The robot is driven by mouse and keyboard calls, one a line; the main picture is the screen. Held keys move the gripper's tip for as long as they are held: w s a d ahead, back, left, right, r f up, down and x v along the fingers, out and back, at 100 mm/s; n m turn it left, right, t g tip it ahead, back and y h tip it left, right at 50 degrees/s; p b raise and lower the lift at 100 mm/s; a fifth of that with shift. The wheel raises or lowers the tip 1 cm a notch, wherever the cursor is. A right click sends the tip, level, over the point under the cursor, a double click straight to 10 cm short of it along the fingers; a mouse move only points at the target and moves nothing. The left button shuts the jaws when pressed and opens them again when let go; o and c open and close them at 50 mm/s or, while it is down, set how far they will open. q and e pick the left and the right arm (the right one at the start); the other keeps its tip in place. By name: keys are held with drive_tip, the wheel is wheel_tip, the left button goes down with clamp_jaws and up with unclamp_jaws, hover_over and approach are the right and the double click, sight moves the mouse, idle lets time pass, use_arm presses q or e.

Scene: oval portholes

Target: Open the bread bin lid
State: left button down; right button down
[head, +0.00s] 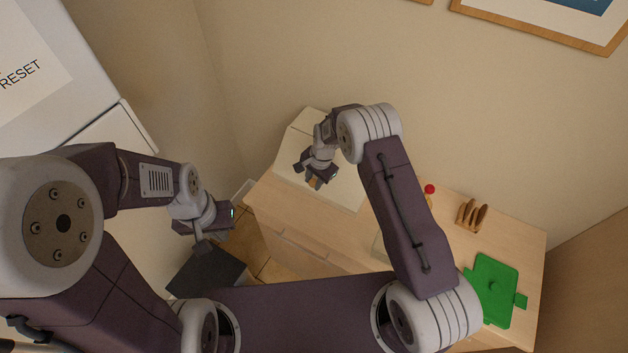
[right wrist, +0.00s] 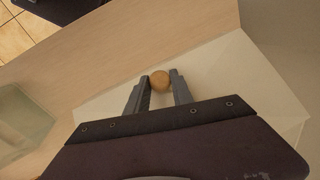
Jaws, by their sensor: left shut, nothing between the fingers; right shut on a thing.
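The cream bread bin (head: 304,123) stands at the back left of the wooden cabinet top. Its pale lid (right wrist: 215,70) fills much of the right wrist view, with a round wooden knob (right wrist: 160,80) on it. My right gripper (head: 312,184) is at the front of the bin. In the right wrist view its two fingers (right wrist: 160,85) are shut on the knob, one on each side. The lid looks down, though my arm hides part of the bin in the head view. My left gripper (head: 201,236) is shut and empty, left of the cabinet and away from the bin.
A toast rack with bread (head: 472,214), a red-topped item (head: 429,189) and a green board (head: 491,290) are on the right of the cabinet top (head: 520,238). A translucent container (right wrist: 20,120) is near the bin. A wall stands behind.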

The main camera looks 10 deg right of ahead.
drive_tip(key=shift+s+a+r+g+y, duration=0.15)
drive_tip(key=shift+r+g+y, duration=0.35)
drive_tip(key=shift+r, duration=0.3)
drive_tip(key=r, duration=0.2)
drive_tip(key=r+g, duration=0.1)
drive_tip(key=shift+s+a+r+y+p, duration=0.25)
drive_tip(key=shift+y+p, duration=0.1)
drive_tip(key=shift+y, duration=0.05)
drive_tip(key=shift+s+r+p, duration=0.1)
drive_tip(key=shift+r+p, duration=0.2)
drive_tip(key=shift+r, duration=0.5)
drive_tip(key=shift+r+p, duration=0.35)
drive_tip(key=shift+r, duration=0.5)
